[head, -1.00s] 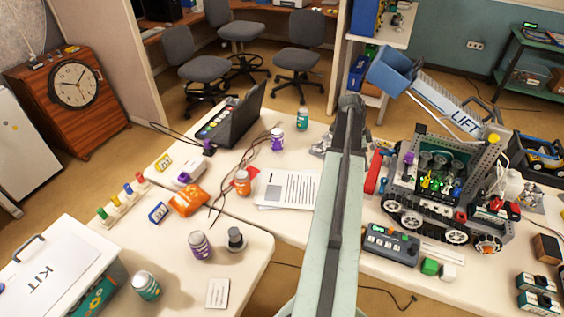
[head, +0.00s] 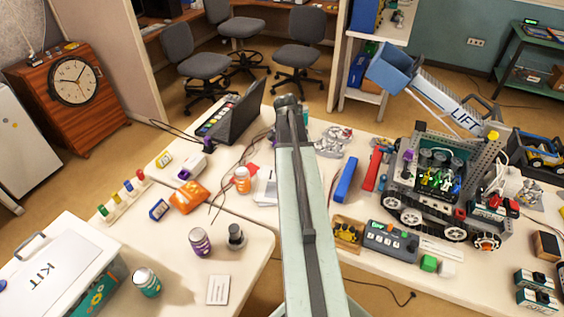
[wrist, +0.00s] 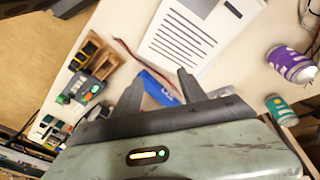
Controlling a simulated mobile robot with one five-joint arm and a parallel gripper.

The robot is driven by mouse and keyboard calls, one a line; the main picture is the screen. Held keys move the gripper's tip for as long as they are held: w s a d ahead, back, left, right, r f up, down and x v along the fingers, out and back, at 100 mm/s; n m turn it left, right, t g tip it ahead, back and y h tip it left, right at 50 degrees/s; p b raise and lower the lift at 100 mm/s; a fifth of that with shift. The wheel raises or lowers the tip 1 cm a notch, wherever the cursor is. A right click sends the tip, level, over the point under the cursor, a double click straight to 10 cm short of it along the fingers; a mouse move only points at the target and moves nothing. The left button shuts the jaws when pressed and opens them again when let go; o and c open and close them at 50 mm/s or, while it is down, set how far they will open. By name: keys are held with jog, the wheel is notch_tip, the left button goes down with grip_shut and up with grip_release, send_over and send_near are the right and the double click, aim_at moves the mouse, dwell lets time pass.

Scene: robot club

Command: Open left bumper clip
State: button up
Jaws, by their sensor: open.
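The wheeled robot model (head: 440,180) stands on the table at the right in the head view. A red bar (head: 373,168) and a blue bar (head: 347,180) lie to its left. I cannot make out which part is the left bumper clip. In the wrist view, my gripper (wrist: 160,90) is open, its two dark fingers apart. A blue piece (wrist: 158,88) shows beyond and between them, apparently lower down on the table; my gripper's body hides part of it. In the head view, my arm hides the gripper.
A grey control box (head: 390,240) and a wooden tray (head: 347,222) with yellow parts lie in front of the robot model. A printed sheet (wrist: 190,35) lies near the fingers in the wrist view.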

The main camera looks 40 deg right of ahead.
jog(key=w+a+n, duration=0.2)
jog(key=w+a, duration=0.1)
jog(key=a, duration=0.3)
jog(key=shift+w+a+n, duration=0.2)
jog(key=shift+w+n, duration=0.15)
jog(key=shift+n, duration=0.05)
